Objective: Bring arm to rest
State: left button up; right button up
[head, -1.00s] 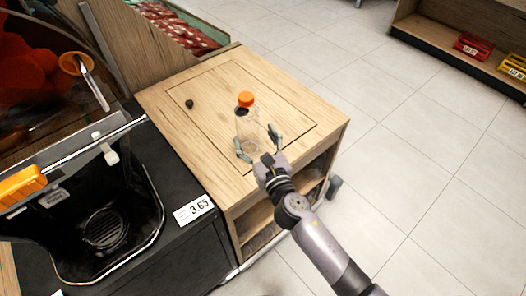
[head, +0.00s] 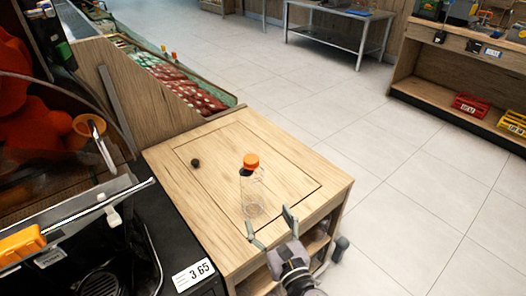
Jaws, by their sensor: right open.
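My right gripper (head: 270,231) is open and empty at the front edge of the wooden cabinet top (head: 215,215). Its two fingers are spread apart. A clear bottle with an orange cap (head: 251,185) stands upright on the cabinet top, just beyond the fingertips; it appears apart from them. My left gripper is not in the head view.
A juicer (head: 70,215) with a dark drip area and a price tag (head: 193,275) is at the left. A small dark knob (head: 195,162) is on the cabinet top. A produce bin (head: 180,85) lies behind. Shelves (head: 450,85) stand far right. Tiled floor is clear.

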jog(key=s+d+f+m+g+h, duration=0.2)
jog(key=d+m+h, duration=0.2)
jog(key=d+m, duration=0.45)
jog(key=s+d+f+m+g+h, duration=0.2)
jog(key=s+d+f+m+h, duration=0.3)
jog(key=m, duration=0.7)
jog(key=s+d+f+m+g+y, duration=0.1)
jog(key=s+d+m+g+y, duration=0.1)
jog(key=s+m+g, duration=0.45)
jog(key=s+d+f+m+g+y, duration=0.2)
jog(key=s+m+g, duration=0.1)
jog(key=s+m, duration=0.7)
notch_tip(320, 180, down, 23)
jog(key=g+p, duration=0.2)
jog(key=p, duration=0.1)
pick_arm(q)
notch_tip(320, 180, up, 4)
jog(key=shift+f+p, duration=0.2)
jog(key=shift+p, duration=0.1)
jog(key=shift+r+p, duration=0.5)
pick_arm(e)
jog(key=s+d+f, duration=0.2)
jog(key=s+f, duration=1.2)
jog(key=s, duration=0.4)
jog(key=shift+d+f+g+h, duration=0.15)
jog(key=shift+f+g+h, duration=0.15)
jog(key=shift+g, duration=0.05)
